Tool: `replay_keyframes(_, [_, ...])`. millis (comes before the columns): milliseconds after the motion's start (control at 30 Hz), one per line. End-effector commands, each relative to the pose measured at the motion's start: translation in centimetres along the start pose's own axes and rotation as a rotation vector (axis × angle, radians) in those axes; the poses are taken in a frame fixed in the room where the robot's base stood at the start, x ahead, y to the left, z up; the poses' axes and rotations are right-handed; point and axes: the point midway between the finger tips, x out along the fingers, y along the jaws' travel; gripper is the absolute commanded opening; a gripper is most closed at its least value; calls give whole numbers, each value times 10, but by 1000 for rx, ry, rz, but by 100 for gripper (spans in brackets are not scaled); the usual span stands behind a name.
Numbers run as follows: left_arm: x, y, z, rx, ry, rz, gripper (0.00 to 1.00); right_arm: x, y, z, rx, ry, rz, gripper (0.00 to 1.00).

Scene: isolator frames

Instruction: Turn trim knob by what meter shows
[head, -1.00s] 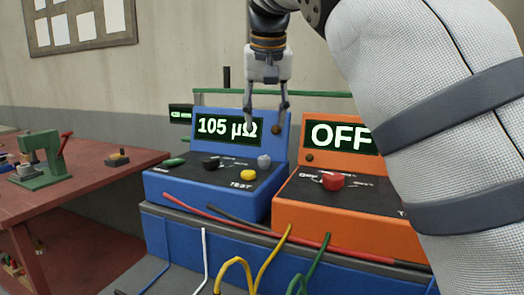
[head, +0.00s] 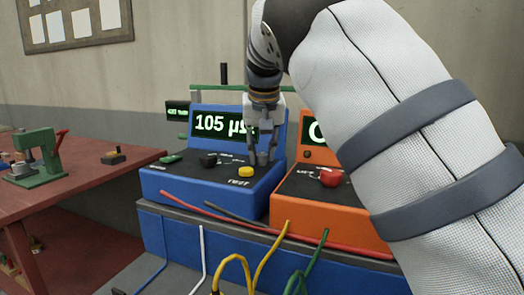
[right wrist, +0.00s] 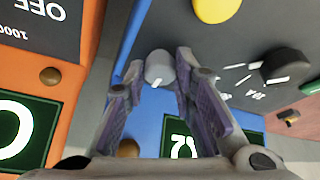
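The blue meter (head: 210,184) stands on the bench, its lit display (head: 221,124) reading "105 µ" with the end hidden behind my right gripper. The grey trim knob shows in the right wrist view (right wrist: 160,67) on the meter's dark sloped panel. My right gripper (head: 262,161) points down at that knob. In the right wrist view my right gripper (right wrist: 161,72) is open, its fingertips on either side of the knob with gaps visible. Whether they reach down around it I cannot tell. My left gripper is not in view.
A yellow TEST button (head: 246,172) and a black knob (head: 208,160) sit close by on the same panel. The orange box (head: 320,216) with a red knob (head: 331,178) stands right of it, partly hidden by my arm. Cables lie in front.

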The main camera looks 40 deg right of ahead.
Motion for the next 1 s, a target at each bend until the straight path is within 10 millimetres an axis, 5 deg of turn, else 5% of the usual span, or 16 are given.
replay_keyframes(367, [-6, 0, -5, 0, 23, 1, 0, -3, 1, 0, -55, 1, -28, 0])
replay_keyframes(1000, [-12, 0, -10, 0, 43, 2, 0, 1, 3, -1, -416, -1, -175, 0])
